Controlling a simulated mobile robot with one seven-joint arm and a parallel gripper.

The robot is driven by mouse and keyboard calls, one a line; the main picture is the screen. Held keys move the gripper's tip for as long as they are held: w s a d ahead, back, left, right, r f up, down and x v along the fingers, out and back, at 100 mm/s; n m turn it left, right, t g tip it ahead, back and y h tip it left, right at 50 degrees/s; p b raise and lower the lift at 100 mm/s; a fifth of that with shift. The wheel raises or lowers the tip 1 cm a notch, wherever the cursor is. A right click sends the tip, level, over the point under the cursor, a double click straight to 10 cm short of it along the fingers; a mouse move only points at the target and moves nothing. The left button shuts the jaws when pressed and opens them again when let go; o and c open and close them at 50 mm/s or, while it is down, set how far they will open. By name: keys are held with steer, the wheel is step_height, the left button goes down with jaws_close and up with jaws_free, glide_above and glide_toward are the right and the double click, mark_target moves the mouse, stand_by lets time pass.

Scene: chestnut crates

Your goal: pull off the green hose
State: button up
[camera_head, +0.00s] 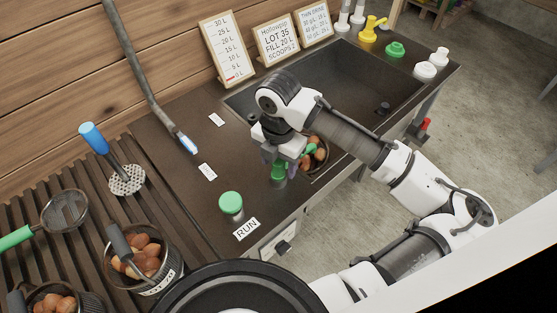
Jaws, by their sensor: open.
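My gripper (282,160) is over the near left corner of the dark sink. Its jaws are open and point down. A green fitting (278,172) is directly below and between the jaws; they partly hide it, and I cannot tell if they touch it or if it is the green hose. No long green hose shows clearly. Another green cap (231,199) stands on a metal cylinder beside the RUN label, left of my gripper. A grey hose (137,65) with a blue and white end (186,144) lies against the wall and counter.
The sink (340,75) is mostly empty, with a basket of chestnuts (316,152) close to my gripper. A yellow fitting (372,28), a green cap (395,49) and white caps (425,70) line the far edge. Sign boards (227,48) lean at the wall. Chestnut baskets (170,280) stand left.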

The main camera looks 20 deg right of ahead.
steer(key=shift+f, duration=0.25)
jaws_close()
stand_by(0.5)
steer(key=shift+r+p, duration=0.5)
steer(key=shift+r, duration=0.15)
steer(key=c, duration=0.7)
jaws_free()
jaws_close()
